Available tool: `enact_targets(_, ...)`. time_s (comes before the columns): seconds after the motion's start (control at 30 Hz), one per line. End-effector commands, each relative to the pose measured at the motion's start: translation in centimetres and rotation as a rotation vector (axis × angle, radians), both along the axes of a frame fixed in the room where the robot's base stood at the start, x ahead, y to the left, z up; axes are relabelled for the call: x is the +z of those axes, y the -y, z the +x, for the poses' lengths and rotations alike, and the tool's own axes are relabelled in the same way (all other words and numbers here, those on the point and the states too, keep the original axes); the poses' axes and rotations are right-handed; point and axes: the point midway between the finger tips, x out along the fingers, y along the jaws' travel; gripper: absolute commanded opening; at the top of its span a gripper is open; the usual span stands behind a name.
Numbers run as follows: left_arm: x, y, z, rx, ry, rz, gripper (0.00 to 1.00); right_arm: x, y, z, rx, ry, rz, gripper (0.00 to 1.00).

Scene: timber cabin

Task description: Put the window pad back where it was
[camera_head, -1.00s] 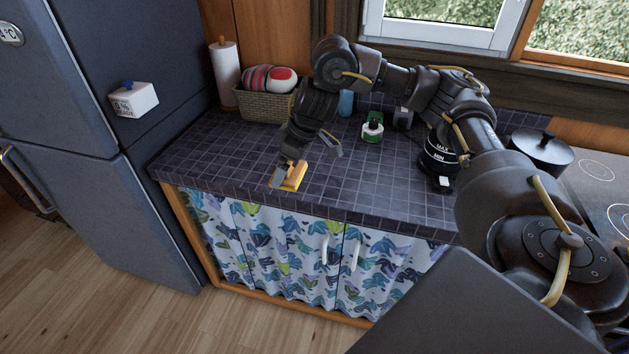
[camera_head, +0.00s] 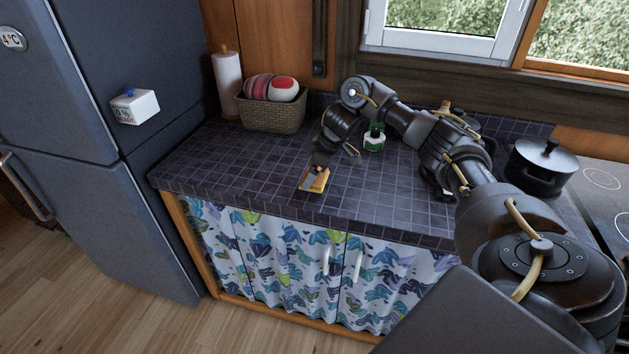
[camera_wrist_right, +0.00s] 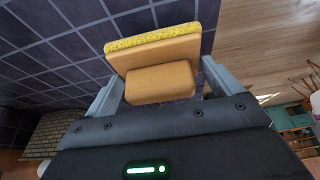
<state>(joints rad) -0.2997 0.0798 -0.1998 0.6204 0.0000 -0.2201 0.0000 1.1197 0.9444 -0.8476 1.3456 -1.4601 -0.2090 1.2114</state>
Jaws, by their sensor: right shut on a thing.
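The window pad (camera_head: 318,183) is a wooden block with a grip and a yellow sponge face. It is low over the front part of the dark tiled counter; I cannot tell whether it touches the tiles. My right gripper (camera_head: 314,172) is shut on it. In the right wrist view the pad (camera_wrist_right: 155,48) sits between the two fingers of my right gripper (camera_wrist_right: 160,90), with its wooden grip toward the palm and the sponge facing away. My left gripper is not in view.
The tiled counter (camera_head: 240,165) is clear to the left of the pad. A wicker basket (camera_head: 272,115), a paper towel roll (camera_head: 228,85) and a green-and-white container (camera_head: 374,139) stand behind. A black pot (camera_head: 541,165) is at right. The fridge (camera_head: 90,130) borders the left.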

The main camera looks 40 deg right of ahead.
Motion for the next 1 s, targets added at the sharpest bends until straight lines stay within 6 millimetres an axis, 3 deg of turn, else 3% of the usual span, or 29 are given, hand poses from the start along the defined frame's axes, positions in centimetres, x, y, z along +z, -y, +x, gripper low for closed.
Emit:
enact_targets(0.13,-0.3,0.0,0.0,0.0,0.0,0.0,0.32,-1.0,0.6,0.2,-0.003,-0.002,0.001,0.72)
enact_targets(0.33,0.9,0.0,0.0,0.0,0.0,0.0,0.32,-3.4,0.4,0.1,-0.001,-0.004,0.0,0.72)
enact_targets(0.53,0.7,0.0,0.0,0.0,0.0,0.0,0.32,-3.7,0.4,0.2,0.0,-0.001,-0.001,0.72)
enact_targets(0.57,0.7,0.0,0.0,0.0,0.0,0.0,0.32,-3.7,0.4,0.2,-0.001,-0.002,-0.001,0.94)
enact_targets(0.6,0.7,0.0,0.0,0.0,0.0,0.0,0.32,-3.7,0.4,0.2,-0.001,-0.002,-0.001,0.99)
enact_targets(0.87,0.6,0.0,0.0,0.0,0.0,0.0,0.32,-3.5,0.5,0.1,-0.001,-0.001,0.0,1.0)
enact_targets(1.0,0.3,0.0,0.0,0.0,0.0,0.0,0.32,-2.3,0.8,-0.2,-0.001,0.004,0.0,1.0)
